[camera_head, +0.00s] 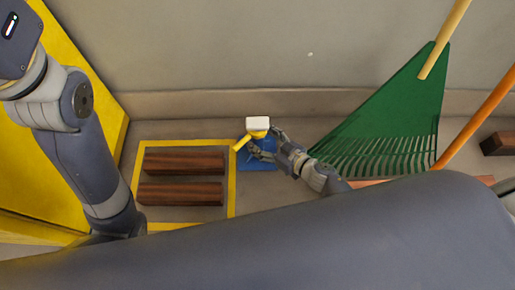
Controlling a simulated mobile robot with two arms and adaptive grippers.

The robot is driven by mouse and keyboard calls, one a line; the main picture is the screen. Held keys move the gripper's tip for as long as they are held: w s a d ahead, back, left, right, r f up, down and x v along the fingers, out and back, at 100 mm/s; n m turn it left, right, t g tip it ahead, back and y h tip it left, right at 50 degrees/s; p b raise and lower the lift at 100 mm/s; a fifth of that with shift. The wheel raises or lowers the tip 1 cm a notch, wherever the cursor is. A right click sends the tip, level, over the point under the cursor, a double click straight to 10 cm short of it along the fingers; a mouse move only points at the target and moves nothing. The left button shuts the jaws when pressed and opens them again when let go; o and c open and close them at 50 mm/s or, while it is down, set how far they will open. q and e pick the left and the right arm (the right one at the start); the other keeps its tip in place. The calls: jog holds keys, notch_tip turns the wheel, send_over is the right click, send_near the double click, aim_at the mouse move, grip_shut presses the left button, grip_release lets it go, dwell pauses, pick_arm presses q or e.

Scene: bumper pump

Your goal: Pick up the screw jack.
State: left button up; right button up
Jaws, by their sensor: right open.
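The screw jack (258,124) appears to be the small object with a white block-like top and yellow parts below. It stands at the blue patch on the floor, in the middle of the head view near the wall. My right gripper (262,145) reaches in from the lower right with its fingers open at the jack, just below the white top. Whether the fingers touch it I cannot tell. The gripper partly hides the jack's lower part. My left arm shows at the left, but its gripper is not in view.
A blue patch (265,166) lies under the jack. To its left, a yellow-outlined area (232,205) holds two dark wooden beams (184,163). A green rake (400,105) leans at the right, beside an orange pole (478,120). A yellow structure (108,95) stands left.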

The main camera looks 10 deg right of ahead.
jog(key=shift+b+x, duration=0.4)
jog(key=shift+x, duration=0.85)
grip_shut()
jog(key=shift+w+r, duration=0.15)
jog(key=shift+r, duration=0.05)
